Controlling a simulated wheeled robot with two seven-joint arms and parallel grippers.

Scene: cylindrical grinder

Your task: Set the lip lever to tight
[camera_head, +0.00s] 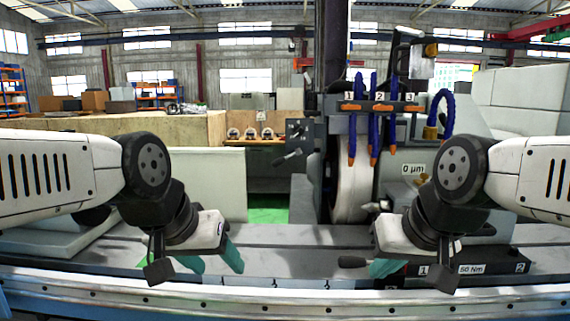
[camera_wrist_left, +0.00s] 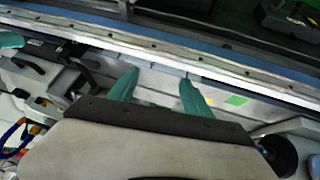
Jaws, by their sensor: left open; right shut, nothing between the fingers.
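No lever carries a readable "lip" or "tight" label, so I cannot tell which one is the lip lever. A dark-handled lever (camera_head: 287,158) sits on the grinder's control block, left of the grinding wheel (camera_head: 352,188). A black knob-ended handle (camera_head: 352,262) lies low beside my right gripper. My left gripper (camera_head: 212,262) is open and empty over the machine's front bed, left of these handles. Its two teal fingers stand apart in the left wrist view (camera_wrist_left: 158,90). My right gripper (camera_head: 383,268) is shut and empty, low in front of the wheel; its body hides part of the bed.
Three orange-handled valves (camera_head: 380,107) with blue hoses sit above the wheel. A black block labelled "50 Nm" (camera_head: 472,268) lies at the right of the bed. A "0 µm" plate (camera_head: 413,169) is beside the wheel. The metal front rail (camera_head: 280,302) crosses below both grippers.

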